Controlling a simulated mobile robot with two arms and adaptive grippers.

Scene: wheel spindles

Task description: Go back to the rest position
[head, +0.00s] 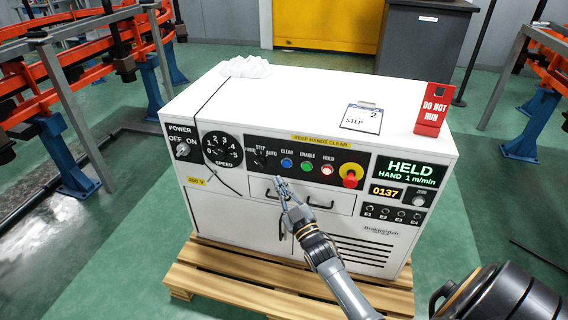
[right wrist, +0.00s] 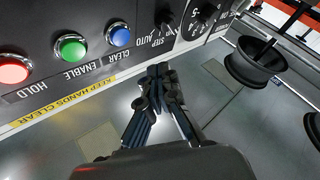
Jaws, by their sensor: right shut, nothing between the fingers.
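My right gripper (head: 280,184) is in front of the white control cabinet (head: 220,105), just below the black panel's buttons. It is shut and empty, with its fingertips together in the right wrist view (right wrist: 160,70). I cannot tell whether it touches the panel. Above the fingertips are the STEP/AUTO switch (head: 259,159), the blue CLEAR button (head: 287,163), the green ENABLE button (head: 306,166) and the lit red HOLD button (head: 327,169). The display (head: 411,173) reads HELD, HAND 1 m/min. My left gripper is not in view.
The cabinet stands on a wooden pallet (head: 235,289). A red emergency knob (head: 351,175) sticks out of the panel. On top are a red DO NOT RUN sign (head: 432,110), a card (head: 362,117) and a white crumpled thing (head: 245,67). Orange rail frames (head: 85,48) stand at the sides.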

